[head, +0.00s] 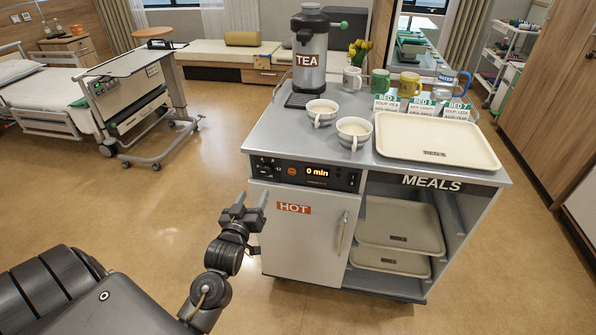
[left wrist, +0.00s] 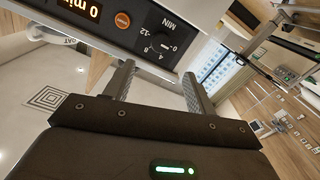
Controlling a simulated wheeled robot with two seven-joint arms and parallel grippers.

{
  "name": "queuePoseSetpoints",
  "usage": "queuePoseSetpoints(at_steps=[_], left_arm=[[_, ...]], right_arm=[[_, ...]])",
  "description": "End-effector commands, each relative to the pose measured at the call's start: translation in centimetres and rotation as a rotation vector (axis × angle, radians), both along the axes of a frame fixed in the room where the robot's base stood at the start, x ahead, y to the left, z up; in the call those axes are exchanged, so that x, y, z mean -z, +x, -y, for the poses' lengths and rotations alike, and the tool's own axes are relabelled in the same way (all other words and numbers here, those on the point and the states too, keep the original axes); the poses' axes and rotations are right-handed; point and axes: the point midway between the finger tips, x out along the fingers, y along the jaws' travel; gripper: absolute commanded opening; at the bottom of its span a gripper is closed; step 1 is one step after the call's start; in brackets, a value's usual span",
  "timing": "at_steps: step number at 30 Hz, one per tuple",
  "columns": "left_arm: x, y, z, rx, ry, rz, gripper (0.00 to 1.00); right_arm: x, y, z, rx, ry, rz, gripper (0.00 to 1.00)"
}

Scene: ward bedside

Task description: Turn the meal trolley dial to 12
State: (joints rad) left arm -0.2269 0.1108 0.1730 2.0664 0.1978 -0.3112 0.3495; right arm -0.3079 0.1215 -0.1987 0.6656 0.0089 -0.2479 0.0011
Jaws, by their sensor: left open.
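The meal trolley (head: 285,130) stands in front of me with a dark control panel (head: 340,181) on its front edge. The small black dial (head: 266,168) is at the left of the panel. The orange display (head: 317,172) reads 0 min. My left gripper (head: 251,199) is open and empty, just below and in front of the dial. Its fingers (left wrist: 158,82) are apart and clear of the dial. My right gripper is not in view.
An orange button (left wrist: 122,20) sits between display and dial. Below the panel is the HOT door (head: 300,232) with a vertical handle (head: 343,233). A tea urn (head: 310,55), cups and a tray (head: 435,148) stand on top. The floor left of the trolley is free.

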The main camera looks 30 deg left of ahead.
Motion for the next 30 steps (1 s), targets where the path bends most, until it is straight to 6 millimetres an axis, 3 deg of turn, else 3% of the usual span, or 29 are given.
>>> queuePoseSetpoints(at_steps=[7,21,30], left_arm=[[0.0,0.9,-0.4,-0.001,0.0,-0.001,0.56],[0.0,8.4,-3.0,-0.001,0.001,0.0,0.56],[0.0,10.2,-3.6,0.0,0.002,0.0,0.56]], right_arm=[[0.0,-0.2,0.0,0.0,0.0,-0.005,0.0],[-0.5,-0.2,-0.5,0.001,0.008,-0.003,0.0],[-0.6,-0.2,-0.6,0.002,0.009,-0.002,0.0]])
